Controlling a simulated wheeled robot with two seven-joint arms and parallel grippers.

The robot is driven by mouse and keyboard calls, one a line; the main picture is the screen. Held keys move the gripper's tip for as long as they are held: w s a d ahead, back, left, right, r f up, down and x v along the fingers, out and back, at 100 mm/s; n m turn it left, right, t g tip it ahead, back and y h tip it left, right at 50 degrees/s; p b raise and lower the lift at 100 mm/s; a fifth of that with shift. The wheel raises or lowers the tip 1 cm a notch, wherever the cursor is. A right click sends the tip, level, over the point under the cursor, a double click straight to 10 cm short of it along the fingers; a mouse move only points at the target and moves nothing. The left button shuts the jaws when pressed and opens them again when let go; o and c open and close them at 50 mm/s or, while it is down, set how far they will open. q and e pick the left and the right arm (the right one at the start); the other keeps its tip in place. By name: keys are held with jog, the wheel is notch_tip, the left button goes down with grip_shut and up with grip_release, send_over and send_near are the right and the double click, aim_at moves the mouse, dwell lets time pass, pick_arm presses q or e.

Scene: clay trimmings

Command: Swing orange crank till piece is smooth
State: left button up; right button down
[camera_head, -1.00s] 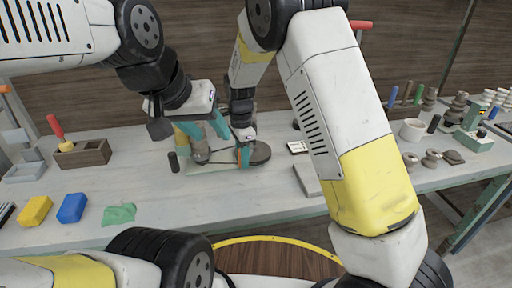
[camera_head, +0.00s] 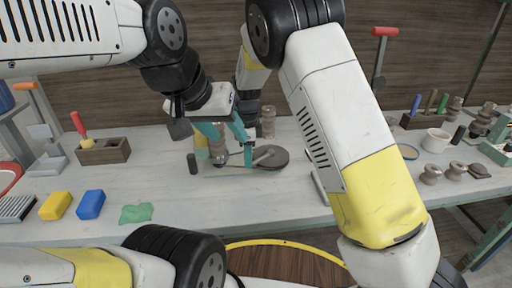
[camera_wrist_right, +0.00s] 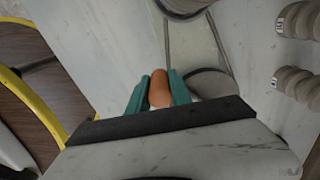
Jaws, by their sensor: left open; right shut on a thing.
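The orange crank handle (camera_wrist_right: 160,90) stands between the teal fingers of my right gripper (camera_wrist_right: 159,92) in the right wrist view. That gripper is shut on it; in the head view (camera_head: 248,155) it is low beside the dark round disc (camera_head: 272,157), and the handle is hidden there. A pale crank bar (camera_head: 262,158) lies over the disc. The grey-brown clay piece (camera_head: 220,157) stands left of the disc, partly hidden. My left gripper (camera_head: 222,130) is open above it, fingers spread. I cannot tell whether they touch it or how smooth its surface is.
A dark cylinder (camera_head: 192,164) stands left of the piece. A yellow block (camera_head: 55,205), a blue block (camera_head: 90,204) and a green cloth (camera_head: 136,213) lie front left. A wooden box (camera_head: 104,150) stands back left. A white cup (camera_head: 434,142) and small pots stand right.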

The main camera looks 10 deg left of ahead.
jog(key=shift+w, duration=0.1)
jog(key=c, duration=1.2)
grip_release()
jog(key=shift+o, duration=0.2)
jog(key=shift+r, duration=3.95)
